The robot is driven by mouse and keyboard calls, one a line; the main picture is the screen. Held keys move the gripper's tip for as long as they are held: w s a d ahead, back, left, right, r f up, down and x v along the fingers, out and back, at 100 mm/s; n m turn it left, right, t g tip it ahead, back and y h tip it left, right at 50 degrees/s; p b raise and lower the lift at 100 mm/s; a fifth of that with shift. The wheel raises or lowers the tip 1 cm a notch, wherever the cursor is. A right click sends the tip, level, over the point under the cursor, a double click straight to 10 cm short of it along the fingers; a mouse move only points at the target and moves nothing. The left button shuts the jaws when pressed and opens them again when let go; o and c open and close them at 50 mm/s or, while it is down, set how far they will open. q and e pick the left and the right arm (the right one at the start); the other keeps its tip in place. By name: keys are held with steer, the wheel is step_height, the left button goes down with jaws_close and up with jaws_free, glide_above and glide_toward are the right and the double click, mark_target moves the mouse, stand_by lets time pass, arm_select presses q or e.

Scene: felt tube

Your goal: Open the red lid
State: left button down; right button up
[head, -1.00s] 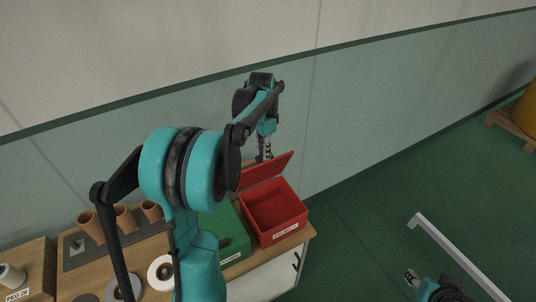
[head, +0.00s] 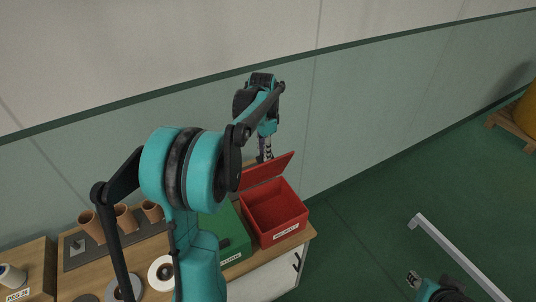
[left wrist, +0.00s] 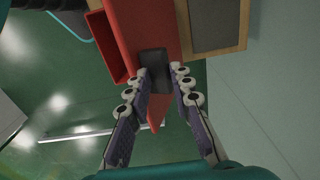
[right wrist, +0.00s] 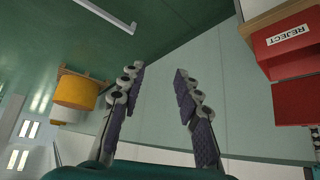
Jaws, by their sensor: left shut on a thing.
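The red lid (head: 268,172) stands raised and tilted back at the rear of the red box (head: 297,217), whose inside is visible and looks empty. My left gripper (head: 265,153) is behind the lid's upper edge in the head view. In the left wrist view, its fingers (left wrist: 160,85) are closed on a dark grey handle (left wrist: 153,58) on the red lid (left wrist: 128,22). My right gripper (right wrist: 158,85) is open and empty, well right of the box; it also shows in the head view (head: 413,279). The red box carries a REJECT label in the right wrist view (right wrist: 289,35).
A green box (head: 229,238) stands directly left of the red box on the wooden bench (head: 313,234). The wall is close behind. A pale bar (head: 455,255) stands over open green floor at right.

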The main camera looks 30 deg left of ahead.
steer(key=shift+w+a+f, duration=0.2)
steer(key=shift+a+f, duration=0.05)
steer(key=shift+a, duration=0.05)
jaws_close()
steer(key=m+y, duration=1.1)
steer(key=m, duration=1.3)
glide_toward(262, 168)
steer(key=shift+w+a+f, duration=0.2)
steer(key=shift+w+f, duration=0.1)
steer(key=shift+w, duration=0.3)
steer(key=shift+w+a+f, duration=0.2)
steer(key=shift+w+f, duration=0.1)
steer(key=shift+w, duration=0.3)
steer(key=shift+w+a+f, duration=0.2)
steer(key=shift+w+f, duration=0.1)
steer(key=shift+w, duration=0.3)
